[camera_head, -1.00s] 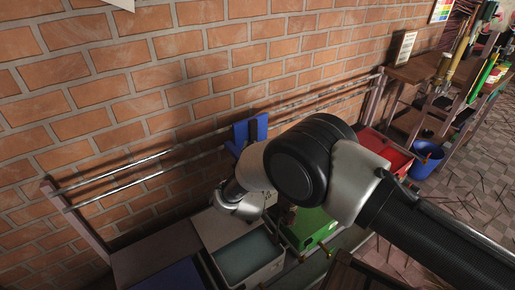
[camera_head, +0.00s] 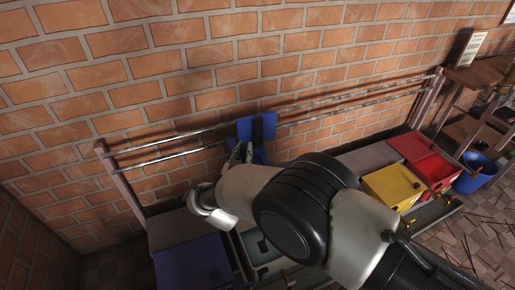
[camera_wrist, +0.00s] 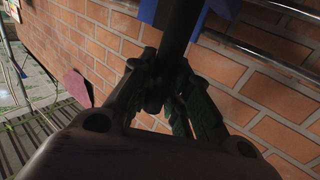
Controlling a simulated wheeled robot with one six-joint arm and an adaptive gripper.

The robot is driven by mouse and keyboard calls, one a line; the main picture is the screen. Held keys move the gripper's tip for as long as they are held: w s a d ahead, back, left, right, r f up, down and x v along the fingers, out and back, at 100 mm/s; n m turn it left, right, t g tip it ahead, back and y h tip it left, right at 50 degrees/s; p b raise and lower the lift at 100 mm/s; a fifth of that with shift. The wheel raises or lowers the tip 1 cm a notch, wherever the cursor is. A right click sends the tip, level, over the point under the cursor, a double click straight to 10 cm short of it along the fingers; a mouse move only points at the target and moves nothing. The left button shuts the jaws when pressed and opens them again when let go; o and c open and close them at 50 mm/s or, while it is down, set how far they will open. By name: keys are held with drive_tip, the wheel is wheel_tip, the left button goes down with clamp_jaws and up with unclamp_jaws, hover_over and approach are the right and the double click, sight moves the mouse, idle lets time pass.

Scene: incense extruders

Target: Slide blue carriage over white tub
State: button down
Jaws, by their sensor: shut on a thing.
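The blue carriage (camera_head: 257,126) hangs on the two metal rails along the brick wall. Its blue part also shows at the top of the wrist view (camera_wrist: 148,9). My gripper (camera_head: 240,152) is at the carriage's lower front. In the wrist view, its dark fingers (camera_wrist: 168,85) are shut around a dark upright bar (camera_wrist: 180,32) below the blue part. The white tub (camera_head: 236,256) stands below, largely hidden by my arm; its teal inside shows. The carriage appears roughly in line with this tub, but the hidden parts prevent judging exact alignment.
A blue tub (camera_head: 195,265) stands left of the white one. A yellow tub (camera_head: 392,186) and a red tub (camera_head: 426,157) stand to the right. The rails (camera_head: 160,150) run on freely left of the carriage to a post (camera_head: 120,180). A blue bucket (camera_head: 477,174) is far right.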

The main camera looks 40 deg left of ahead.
drive_tip(key=shift+s+a, duration=0.25)
drive_tip(key=shift+s, duration=0.4)
drive_tip(key=shift+s+a, duration=0.3)
drive_tip(key=shift+s, duration=0.3)
drive_tip(key=shift+s+a, duration=0.25)
drive_tip(key=shift+s, duration=0.4)
drive_tip(key=c, duration=1.3)
unclamp_jaws()
drive_tip(key=v, duration=1.2)
